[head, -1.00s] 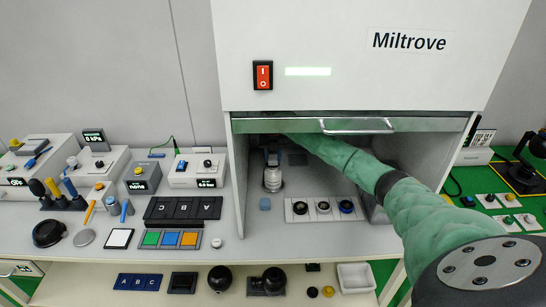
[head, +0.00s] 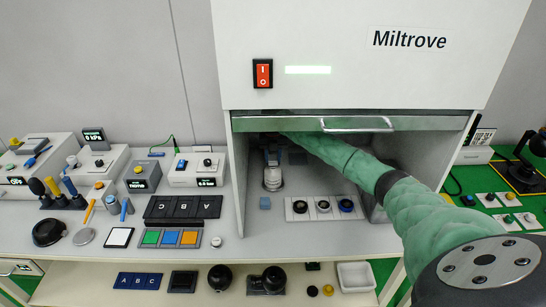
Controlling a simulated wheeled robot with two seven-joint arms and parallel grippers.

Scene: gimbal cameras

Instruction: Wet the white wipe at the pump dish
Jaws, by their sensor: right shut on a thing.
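The pump dish (head: 272,180) is a pale, ribbed, bottle-like thing standing upright inside the hood at the left. My right gripper (head: 271,158) is in the shade just above its top, with my green-sleeved arm reaching in from the right. The gripper is shut on a small pale thing, which I take to be the white wipe. The wipe is too small and shaded to make out, and I cannot tell whether it touches the dish top. My left gripper is not in view.
A small blue block (head: 265,203) lies in front of the dish. A white strip with three round parts (head: 323,208) lies to its right. The raised sash (head: 355,124) hangs above my arm. The hood's left wall (head: 238,190) is close to the dish.

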